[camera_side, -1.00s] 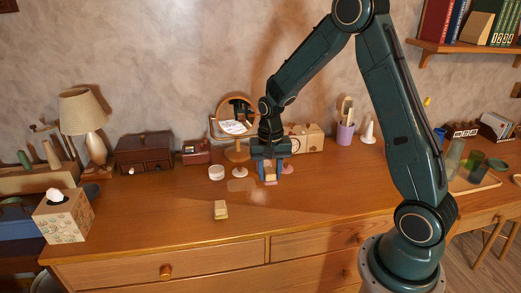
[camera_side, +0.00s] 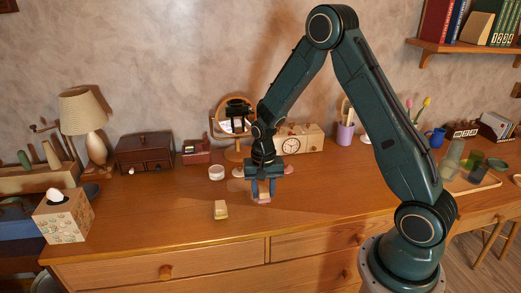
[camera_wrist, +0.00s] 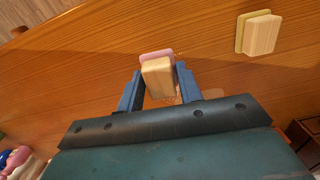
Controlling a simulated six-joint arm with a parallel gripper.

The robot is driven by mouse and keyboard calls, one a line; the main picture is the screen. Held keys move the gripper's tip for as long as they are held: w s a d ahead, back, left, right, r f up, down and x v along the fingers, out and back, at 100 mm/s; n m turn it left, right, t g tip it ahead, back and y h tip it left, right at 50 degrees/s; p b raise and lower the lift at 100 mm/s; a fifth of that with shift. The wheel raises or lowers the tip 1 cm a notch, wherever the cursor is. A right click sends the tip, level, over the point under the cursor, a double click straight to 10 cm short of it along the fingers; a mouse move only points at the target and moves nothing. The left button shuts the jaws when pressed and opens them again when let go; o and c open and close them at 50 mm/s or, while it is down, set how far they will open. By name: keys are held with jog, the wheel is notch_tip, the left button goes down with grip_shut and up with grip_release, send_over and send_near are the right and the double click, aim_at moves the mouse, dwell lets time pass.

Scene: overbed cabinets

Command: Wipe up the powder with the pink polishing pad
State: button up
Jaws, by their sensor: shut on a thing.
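My gripper (camera_side: 263,189) is shut on the wooden handle of the pink polishing pad (camera_side: 264,200). It holds the pad low, at or just above the desk top; I cannot tell whether it touches. In the wrist view, the wooden block (camera_wrist: 158,78) sits between the two blue fingers, with the pink pad layer (camera_wrist: 157,55) showing along its far edge. A faint pale patch that looks like the powder (camera_side: 237,185) lies on the desk just left of my gripper. Any powder under the pad or fingers is hidden.
A second wooden block with a yellow-green pad (camera_side: 221,211) lies front left of my gripper. A white round container (camera_side: 216,172), a round mirror (camera_side: 214,128) and a clock (camera_side: 300,140) stand behind. The front of the desk (camera_side: 320,215) is clear.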

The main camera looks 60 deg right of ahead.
aim_at(262, 200)
notch_tip(262, 200, down, 4)
jog(key=shift+r, duration=0.2)
jog(key=shift+w+d+f, duration=0.1)
jog(key=shift+w+d, duration=0.1)
jog(key=shift+w, duration=0.05)
jog(key=shift+c, duration=0.3)
jog(key=shift+w+d+f, duration=0.2)
jog(key=shift+w+d, duration=3.3)
jog(key=shift+d, duration=0.05)
jog(key=shift+s+a, duration=3.7)
jog(key=shift+a, duration=0.3)
jog(key=shift+w+d, duration=0.15)
jog(key=shift+w, duration=0.5)
jog(key=shift+w+d, duration=3.55)
jog(key=shift+s+a, duration=3.65)
jog(key=r, duration=0.2)
jog(key=shift+s+a+r, duration=0.2)
jog(key=shift+a+r, duration=0.05)
jog(key=shift+r, duration=2.95)
jog(key=shift+d, duration=0.1)
